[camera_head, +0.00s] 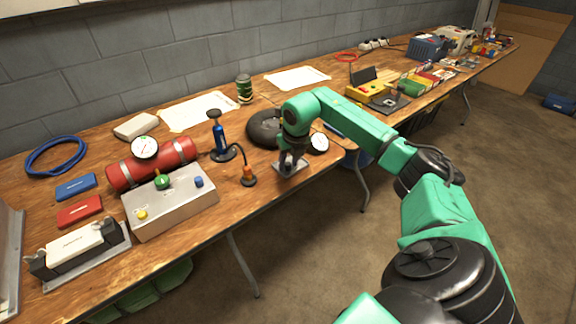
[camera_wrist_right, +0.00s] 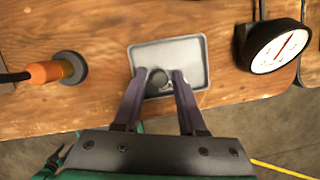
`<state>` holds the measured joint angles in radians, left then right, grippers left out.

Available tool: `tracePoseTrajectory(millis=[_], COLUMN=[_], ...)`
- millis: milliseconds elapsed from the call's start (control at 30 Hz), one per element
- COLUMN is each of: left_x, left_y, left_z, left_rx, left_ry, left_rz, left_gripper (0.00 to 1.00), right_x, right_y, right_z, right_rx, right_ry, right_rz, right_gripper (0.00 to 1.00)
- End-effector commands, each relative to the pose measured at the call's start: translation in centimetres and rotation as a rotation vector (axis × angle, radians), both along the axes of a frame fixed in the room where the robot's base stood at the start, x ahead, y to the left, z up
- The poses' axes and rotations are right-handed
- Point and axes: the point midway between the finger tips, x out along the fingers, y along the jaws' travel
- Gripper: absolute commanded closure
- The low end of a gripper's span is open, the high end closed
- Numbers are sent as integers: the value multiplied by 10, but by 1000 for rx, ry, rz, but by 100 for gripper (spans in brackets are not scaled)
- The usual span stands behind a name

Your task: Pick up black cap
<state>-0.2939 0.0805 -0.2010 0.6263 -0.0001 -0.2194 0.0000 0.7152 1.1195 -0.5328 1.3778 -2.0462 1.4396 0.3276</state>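The black cap (camera_wrist_right: 158,78) is a small dark round piece on a shallow grey metal tray (camera_wrist_right: 192,52), seen in the right wrist view. In the head view the tray (camera_head: 296,169) lies near the table's front edge, and my gripper hides the cap. My right gripper (camera_wrist_right: 160,75) points down over the tray, its two fingers apart on either side of the cap. A narrow gap seems to show beside the cap; I cannot tell how high the fingertips are. The right gripper (camera_head: 291,163) also shows in the head view. My left gripper is not in view.
A round dial gauge (camera_head: 318,142) stands right of the tray and a black tire (camera_head: 264,129) behind it. An orange-handled tool (camera_head: 248,175) and a blue pump (camera_head: 219,140) stand to the left. A grey control box (camera_head: 172,207) is farther left.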

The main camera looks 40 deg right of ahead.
Motion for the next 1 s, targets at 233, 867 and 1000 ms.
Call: tracePoseTrajectory(millis=[233, 867, 1000], left_x=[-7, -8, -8], left_y=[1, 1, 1], left_z=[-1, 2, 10], left_rx=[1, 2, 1], left_ry=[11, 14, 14], left_rz=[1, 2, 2], left_gripper=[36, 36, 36], right_x=[0, 1, 1], right_y=[0, 0, 1], right_z=[1, 65, 123], right_rx=[0, 1, 1], right_ry=[0, -8, -9], right_rz=[0, 0, 1], right_gripper=[100, 100, 100])
